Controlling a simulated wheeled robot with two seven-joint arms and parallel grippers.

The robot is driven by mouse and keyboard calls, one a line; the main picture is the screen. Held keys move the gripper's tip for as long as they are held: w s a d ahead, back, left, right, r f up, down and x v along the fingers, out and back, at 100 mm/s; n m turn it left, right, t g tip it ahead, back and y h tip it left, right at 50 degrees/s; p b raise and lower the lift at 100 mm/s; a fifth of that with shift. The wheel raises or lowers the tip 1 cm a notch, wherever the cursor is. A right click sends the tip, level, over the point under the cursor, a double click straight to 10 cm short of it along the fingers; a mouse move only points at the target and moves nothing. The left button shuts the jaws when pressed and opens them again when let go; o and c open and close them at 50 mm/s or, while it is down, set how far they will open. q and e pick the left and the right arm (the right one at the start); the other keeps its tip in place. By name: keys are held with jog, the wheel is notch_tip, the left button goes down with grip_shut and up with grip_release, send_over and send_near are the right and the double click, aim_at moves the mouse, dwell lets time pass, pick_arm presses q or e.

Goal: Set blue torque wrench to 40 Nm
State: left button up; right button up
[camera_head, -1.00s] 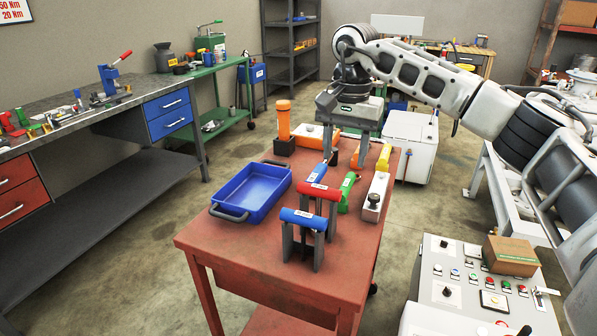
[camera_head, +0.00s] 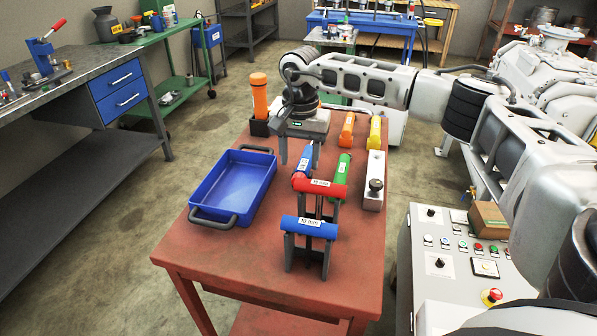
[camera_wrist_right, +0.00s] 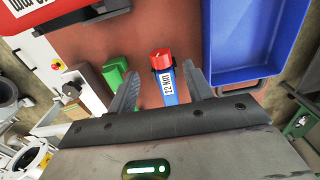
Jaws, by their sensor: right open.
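A blue torque wrench (camera_head: 303,158) lies on the red table, partly hidden by my right gripper and the red handle in the head view. In the right wrist view the wrench (camera_wrist_right: 170,99) has a red end and a white label that seems to read 72 Nm. My right gripper (camera_head: 300,153) is open above it. In the right wrist view its open fingers (camera_wrist_right: 162,88) stand on either side of the wrench, with gaps. A second blue handle (camera_head: 309,228) lies across a dark stand near the front. My left gripper is not in view.
A red handle (camera_head: 320,188) rests on a stand beside the wrench. A blue tray (camera_head: 228,187) lies left; a green tool (camera_head: 341,172) and a white block with a knob (camera_head: 373,188) lie right. An orange tool (camera_head: 259,96) stands behind.

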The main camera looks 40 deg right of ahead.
aim_at(299, 175)
jog(key=shift+w+f, duration=0.1)
jog(key=shift+f, duration=2.65)
jog(key=c, duration=1)
